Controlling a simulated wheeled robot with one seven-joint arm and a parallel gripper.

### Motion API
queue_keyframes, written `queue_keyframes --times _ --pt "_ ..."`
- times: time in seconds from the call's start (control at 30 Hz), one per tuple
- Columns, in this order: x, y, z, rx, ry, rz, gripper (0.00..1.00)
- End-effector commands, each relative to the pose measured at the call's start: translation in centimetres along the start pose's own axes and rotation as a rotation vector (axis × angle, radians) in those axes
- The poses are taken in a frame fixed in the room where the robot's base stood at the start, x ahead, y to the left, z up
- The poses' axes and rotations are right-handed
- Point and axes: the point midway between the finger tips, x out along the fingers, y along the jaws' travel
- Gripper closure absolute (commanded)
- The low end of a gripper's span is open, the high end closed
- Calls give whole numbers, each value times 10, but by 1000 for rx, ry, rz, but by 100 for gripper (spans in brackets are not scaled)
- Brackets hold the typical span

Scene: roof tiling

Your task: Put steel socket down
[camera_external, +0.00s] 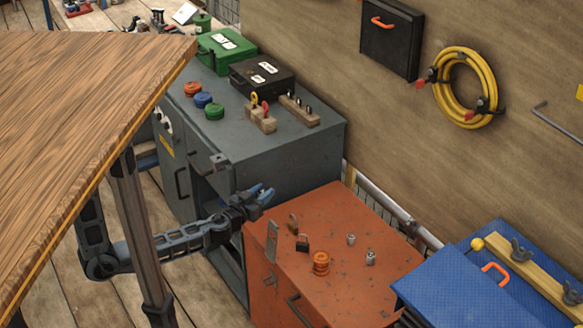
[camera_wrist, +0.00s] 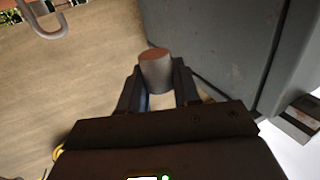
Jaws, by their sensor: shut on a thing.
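My gripper (camera_external: 264,194) is beside the grey cabinet's front right corner, near the back left of the orange cabinet top (camera_external: 345,290). In the wrist view my gripper (camera_wrist: 157,85) is shut on a grey cylindrical steel socket (camera_wrist: 157,70), whose end sticks out past the fingers. The held socket cannot be made out in the external view. Two small silver sockets, one further back (camera_external: 351,239) and one nearer (camera_external: 370,258), stand on the orange top, apart from my gripper.
An orange ribbed round piece (camera_external: 321,264), a dark padlock (camera_external: 303,243) and a metal hasp (camera_external: 272,241) are on the orange top. The grey cabinet (camera_external: 300,150) rises behind it. A wooden tabletop (camera_external: 80,120) overhangs at left. The orange top's front right is clear.

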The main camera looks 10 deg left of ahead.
Motion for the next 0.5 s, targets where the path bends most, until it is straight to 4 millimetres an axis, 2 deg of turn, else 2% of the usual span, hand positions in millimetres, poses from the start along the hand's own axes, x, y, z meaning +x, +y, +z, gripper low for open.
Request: queue_keyframes --times 0.27,0.5 --pt "0 0 3 1 0 0 98" --pt "1 1 36 1 0 1 98"
